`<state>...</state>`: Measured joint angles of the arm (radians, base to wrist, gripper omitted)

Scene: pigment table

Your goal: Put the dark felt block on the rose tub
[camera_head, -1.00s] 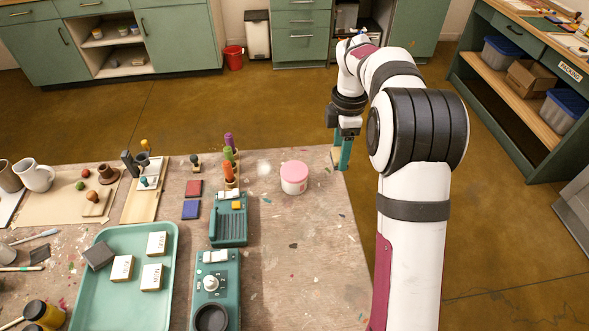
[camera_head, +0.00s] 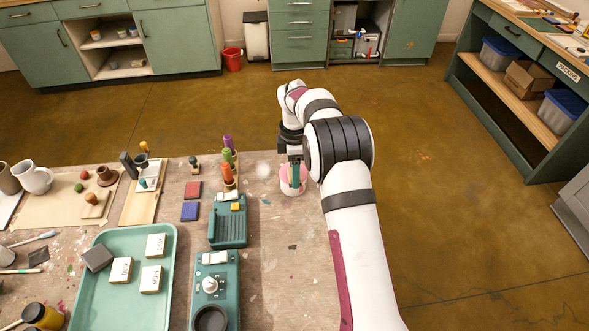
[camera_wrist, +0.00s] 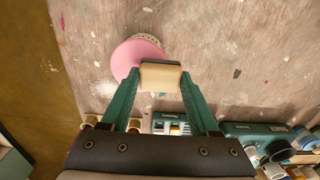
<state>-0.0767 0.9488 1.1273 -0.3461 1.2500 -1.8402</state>
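The rose tub (camera_head: 285,187) is a small round tub with a pink lid, upright on the table; my gripper partly hides it in the head view. In the wrist view its pink lid (camera_wrist: 130,56) shows just beyond the fingertips. My gripper (camera_head: 297,175) points down in front of or over the tub.
A green tray (camera_head: 90,302) at left holds a dark grey block (camera_head: 97,257) and three white labelled blocks (camera_head: 151,279). Teal devices (camera_head: 229,228), red and blue pads (camera_head: 191,210) and upright coloured-handled tools (camera_head: 228,172) stand left of the tub. The table right of the devices is mostly clear.

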